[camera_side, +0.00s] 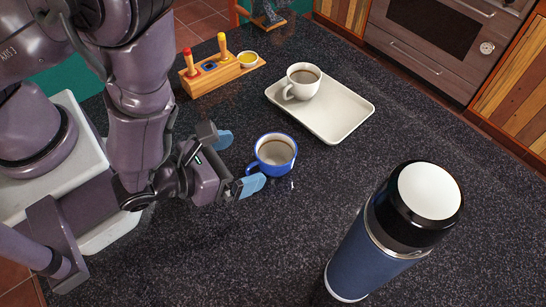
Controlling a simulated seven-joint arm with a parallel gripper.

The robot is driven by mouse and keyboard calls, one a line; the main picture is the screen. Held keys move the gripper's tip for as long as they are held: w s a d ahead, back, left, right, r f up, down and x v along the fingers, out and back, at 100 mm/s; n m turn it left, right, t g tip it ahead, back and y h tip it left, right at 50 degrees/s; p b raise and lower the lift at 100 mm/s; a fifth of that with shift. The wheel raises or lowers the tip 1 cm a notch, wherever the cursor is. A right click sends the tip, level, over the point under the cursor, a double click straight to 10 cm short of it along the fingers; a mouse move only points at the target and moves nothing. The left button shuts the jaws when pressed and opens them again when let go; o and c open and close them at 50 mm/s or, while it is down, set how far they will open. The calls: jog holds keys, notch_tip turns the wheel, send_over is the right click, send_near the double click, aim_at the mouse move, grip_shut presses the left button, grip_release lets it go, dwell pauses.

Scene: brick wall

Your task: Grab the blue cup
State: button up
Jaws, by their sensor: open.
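The blue cup (275,152) stands upright on the dark speckled counter, near the middle of the side view. It has a white inside with brownish liquid in it, and its handle (253,168) points to the lower left. My gripper (237,161) is just left of the cup, low over the counter. Its two light blue fingertips are spread apart, one toward the back and one toward the front near the handle. The gap between them faces the cup. I cannot tell whether the front fingertip touches the handle.
A white cup (303,81) stands on a cream tray (338,110) behind the blue cup. A wooden holder (215,73) with red and yellow handled pieces is at the back left. A tall blue flask (372,252) with a black top stands at the front right. Counter between is clear.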

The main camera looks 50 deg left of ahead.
aim_at(290, 145)
jog(key=x, duration=0.6)
jog(key=shift+w+f, duration=0.15)
jog(key=shift+w, duration=0.1)
jog(key=c, duration=0.8)
